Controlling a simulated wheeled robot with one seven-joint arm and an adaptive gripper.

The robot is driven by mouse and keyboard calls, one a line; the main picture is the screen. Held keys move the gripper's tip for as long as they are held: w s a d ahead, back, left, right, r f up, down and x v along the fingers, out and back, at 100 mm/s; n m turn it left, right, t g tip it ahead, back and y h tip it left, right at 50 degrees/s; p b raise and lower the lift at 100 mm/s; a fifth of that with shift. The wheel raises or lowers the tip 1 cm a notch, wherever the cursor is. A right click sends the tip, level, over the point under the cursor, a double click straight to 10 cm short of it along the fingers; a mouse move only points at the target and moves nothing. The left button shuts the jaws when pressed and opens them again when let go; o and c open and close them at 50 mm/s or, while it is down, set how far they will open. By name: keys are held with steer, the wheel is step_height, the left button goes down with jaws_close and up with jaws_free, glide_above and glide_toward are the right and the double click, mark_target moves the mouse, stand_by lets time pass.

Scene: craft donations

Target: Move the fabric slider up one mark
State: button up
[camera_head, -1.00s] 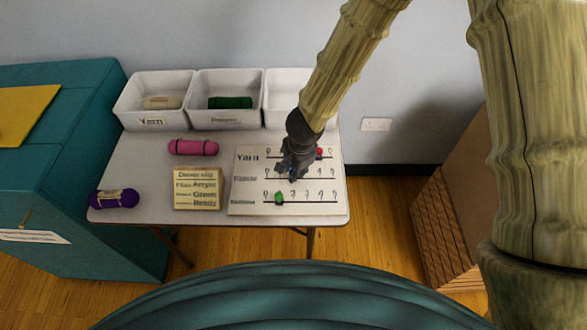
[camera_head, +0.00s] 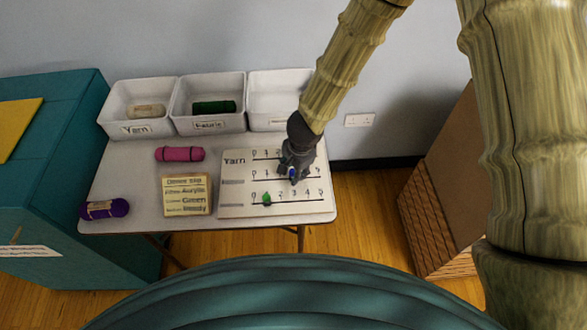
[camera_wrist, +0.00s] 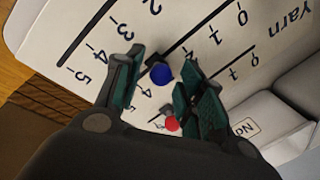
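The board (camera_head: 230,203) lies on the table with three marked rows. The blue slider (camera_head: 292,173) is on the middle row, around the third mark; its exact mark is hard to read. The middle row's name is too blurred to read. My gripper (camera_head: 294,172) is over the board at this slider. In the wrist view, the open fingers (camera_wrist: 158,88) stand either side of the blue slider (camera_wrist: 162,74), with visible gaps. The red slider (camera_wrist: 172,124) is on the Yarn row, close by the right finger; my gripper hides it in the head view. The green slider (camera_head: 267,198) is on the bottom row near mark 1.
White bins (camera_head: 137,129) line the table's back. A pink roll (camera_head: 180,154), a purple roll (camera_head: 105,209) and a lettered block (camera_head: 187,195) lie left of the board. A teal cabinet (camera_head: 50,190) stands left; a brown box (camera_head: 440,195) stands right.

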stand_by(0.3)
step_height(320, 180, up, 12)
steer(key=s+d, duration=0.1)
steer(key=shift+s+d+f, duration=0.15)
steer(key=shift+s+d, duration=0.1)
steer(key=shift+s, duration=0.1)
stand_by(1.2)
stand_by(0.5)
